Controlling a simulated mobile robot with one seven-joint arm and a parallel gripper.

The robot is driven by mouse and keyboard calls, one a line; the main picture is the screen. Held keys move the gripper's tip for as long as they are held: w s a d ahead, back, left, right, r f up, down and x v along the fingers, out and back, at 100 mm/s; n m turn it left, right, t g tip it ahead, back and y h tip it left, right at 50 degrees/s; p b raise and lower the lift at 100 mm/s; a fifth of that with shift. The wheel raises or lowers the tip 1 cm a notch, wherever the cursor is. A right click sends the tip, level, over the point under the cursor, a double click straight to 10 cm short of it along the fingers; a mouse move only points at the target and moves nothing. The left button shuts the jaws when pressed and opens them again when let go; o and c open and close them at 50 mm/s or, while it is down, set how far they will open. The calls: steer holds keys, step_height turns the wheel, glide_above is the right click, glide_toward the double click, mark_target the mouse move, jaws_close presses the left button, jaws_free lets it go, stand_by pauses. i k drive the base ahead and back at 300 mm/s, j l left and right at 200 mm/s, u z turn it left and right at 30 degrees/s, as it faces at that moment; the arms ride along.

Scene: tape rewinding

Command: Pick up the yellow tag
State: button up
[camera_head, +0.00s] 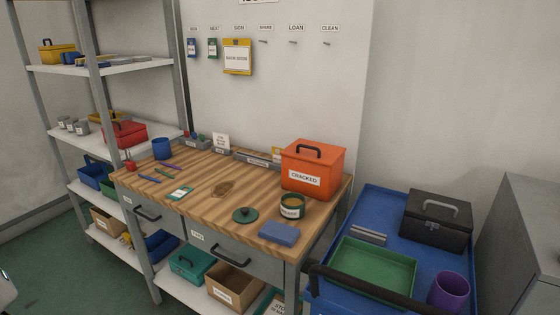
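Two yellow things could be the tag, and I cannot tell which is meant. A large yellow sign (237,42) with a white panel hangs on the wall board under the SIGN label. A small yellow and white piece (277,151) stands at the back of the workbench, partly hidden behind the orange box (313,167).
The wooden workbench (205,205) holds a green-and-white card (180,194), pens, a blue cup (161,149), a round tin (291,207), a dark green lid (245,215) and a blue block (279,234). A blue cart (376,208) stands right, shelves (150,140) left. Several right-hand hooks look empty.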

mark_target(275, 159)
steer(key=i+j+z, duration=0.1)
steer(key=i+j, duration=0.15)
steer(key=i+j+z, duration=0.1)
steer(key=j, duration=0.35)
steer(key=i+j+z, duration=0.1)
steer(key=i+j, duration=0.2)
steer(key=i+j+z, duration=0.1)
steer(key=j, duration=0.35)
steer(key=i+l, duration=0.15)
steer(key=i, duration=0.25)
